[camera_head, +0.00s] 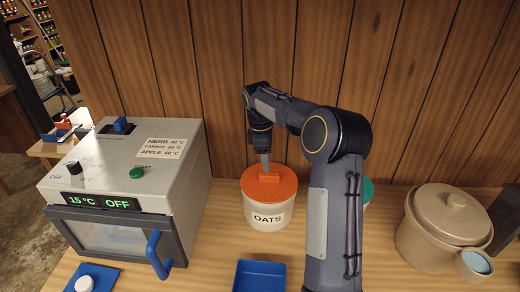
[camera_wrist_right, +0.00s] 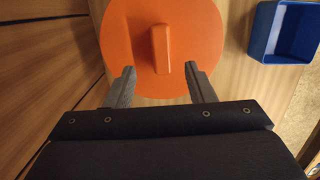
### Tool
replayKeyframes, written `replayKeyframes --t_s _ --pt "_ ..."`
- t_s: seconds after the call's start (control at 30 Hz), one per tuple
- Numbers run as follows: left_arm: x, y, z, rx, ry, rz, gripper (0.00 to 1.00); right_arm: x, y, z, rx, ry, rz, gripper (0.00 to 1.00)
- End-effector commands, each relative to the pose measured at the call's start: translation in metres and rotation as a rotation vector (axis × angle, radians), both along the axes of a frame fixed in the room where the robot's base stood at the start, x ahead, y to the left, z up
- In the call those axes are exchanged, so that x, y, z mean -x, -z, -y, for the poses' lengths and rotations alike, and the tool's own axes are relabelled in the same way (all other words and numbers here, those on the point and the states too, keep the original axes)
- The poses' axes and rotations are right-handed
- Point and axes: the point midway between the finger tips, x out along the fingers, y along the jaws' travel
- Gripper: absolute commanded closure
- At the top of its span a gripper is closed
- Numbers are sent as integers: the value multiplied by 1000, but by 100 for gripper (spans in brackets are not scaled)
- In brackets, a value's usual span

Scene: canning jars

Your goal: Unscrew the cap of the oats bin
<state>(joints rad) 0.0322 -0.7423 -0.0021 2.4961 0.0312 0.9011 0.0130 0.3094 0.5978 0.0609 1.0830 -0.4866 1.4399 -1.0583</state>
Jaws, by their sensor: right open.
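The oats bin (camera_head: 267,217) is a white tub labelled OATS, standing upright on the wooden counter. Its orange cap (camera_head: 284,190) is on top, with a raised orange bar across the middle. My right gripper (camera_head: 265,163) reaches down over the cap from above. In the right wrist view, the orange cap (camera_wrist_right: 120,45) fills the top, and the right gripper (camera_wrist_right: 163,78) is open, its two fingers apart on either side of the bar's line. The bar (camera_wrist_right: 162,48) lies between and just ahead of the fingertips; contact cannot be told. My left gripper is not in view.
A grey dryer machine (camera_head: 185,150) with a blue handle stands to the left. A blue tray (camera_head: 259,276) lies in front of the bin. A beige lidded crock (camera_head: 440,225) stands at the right. A wooden wall (camera_head: 230,60) rises close behind.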

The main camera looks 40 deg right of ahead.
Motion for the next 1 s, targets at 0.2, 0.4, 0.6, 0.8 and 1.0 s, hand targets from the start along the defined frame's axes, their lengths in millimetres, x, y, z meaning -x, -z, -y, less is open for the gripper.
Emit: replayKeyframes --t_s 0.2,0.4,0.6,0.8,1.0 --pt "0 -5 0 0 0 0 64 4 33 3 -1 0 -4 51" --pt "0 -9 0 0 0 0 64 6 58 5 0 1 -2 51" --pt "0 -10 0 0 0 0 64 7 68 6 -1 1 -1 51" --pt "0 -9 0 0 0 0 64 7 68 6 -1 1 0 51" --pt "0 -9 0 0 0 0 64 6 68 6 -1 1 1 74"
